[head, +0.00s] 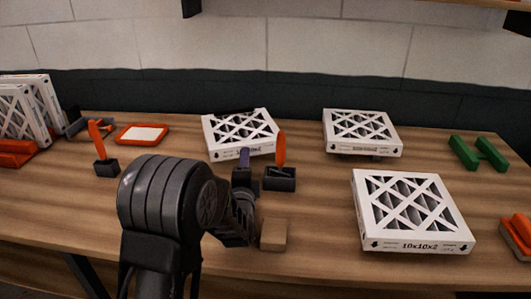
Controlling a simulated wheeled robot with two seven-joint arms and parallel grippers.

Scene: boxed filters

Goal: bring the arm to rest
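One of my arms rises from the bottom left of centre, so I take it as my left. Its big dark joint is in front and its forearm runs right, over the table. My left gripper (238,226) is small and dark at the end of that forearm, just left of a tan block (274,235). Its fingers are not clear, and I cannot tell whether it touches the block or holds anything. My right arm and gripper are not in view.
White framed filters lie on the wooden table (320,215): one at front right (411,213), two behind (240,134) (361,132). More stand at far left (28,110). Orange upright pieces in black blocks (280,178) (106,168) flank my arm. A green holder (478,153) is at right.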

